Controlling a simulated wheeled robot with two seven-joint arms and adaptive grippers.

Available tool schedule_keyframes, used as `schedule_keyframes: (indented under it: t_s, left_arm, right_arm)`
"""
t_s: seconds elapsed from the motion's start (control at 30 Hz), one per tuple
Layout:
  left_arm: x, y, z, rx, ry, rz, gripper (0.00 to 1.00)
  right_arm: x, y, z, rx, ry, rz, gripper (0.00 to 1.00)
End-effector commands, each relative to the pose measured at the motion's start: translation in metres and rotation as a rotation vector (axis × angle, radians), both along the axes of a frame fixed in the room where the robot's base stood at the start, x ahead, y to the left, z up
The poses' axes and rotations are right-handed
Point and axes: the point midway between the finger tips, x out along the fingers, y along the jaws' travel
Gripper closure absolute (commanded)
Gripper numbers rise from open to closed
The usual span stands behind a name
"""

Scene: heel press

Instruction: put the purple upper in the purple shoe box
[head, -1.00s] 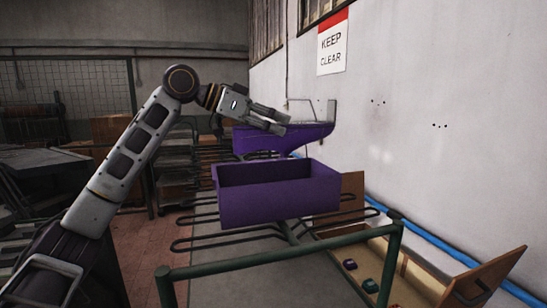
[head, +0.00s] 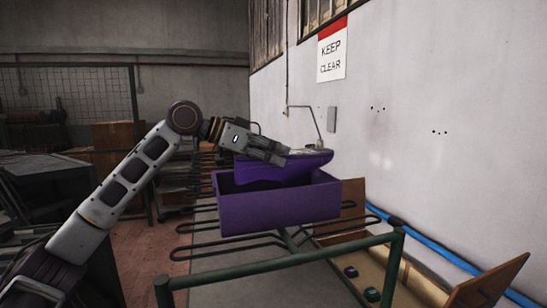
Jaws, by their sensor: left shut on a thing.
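The purple shoe box (head: 275,209) is an open-topped box resting on the wire rack in the middle of the head view. The purple upper (head: 278,172) is right above the box opening, and its lower part is hidden behind the box's near wall. I cannot tell whether it touches the box floor. My left gripper (head: 284,157) comes in from the left and is shut on the upper at its top edge. My right gripper is not in view.
A green rail (head: 285,263) runs in front of the box. Dark wire prongs (head: 205,251) stick out beside and under the box. At the lower right, an open wooden bin (head: 425,293) holds small coloured items. A white wall (head: 440,150) stands on the right.

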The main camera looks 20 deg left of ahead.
Motion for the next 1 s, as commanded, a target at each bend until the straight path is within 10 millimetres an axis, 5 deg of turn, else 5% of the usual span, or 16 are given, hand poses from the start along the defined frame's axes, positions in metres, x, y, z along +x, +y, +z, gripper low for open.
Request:
schedule_keyframes:
  t_s: [1.0]
  left_arm:
    - [0.0,0.0,-0.023,-0.001,-0.001,0.0,0.75]
  right_arm:
    - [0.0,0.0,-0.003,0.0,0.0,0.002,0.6]
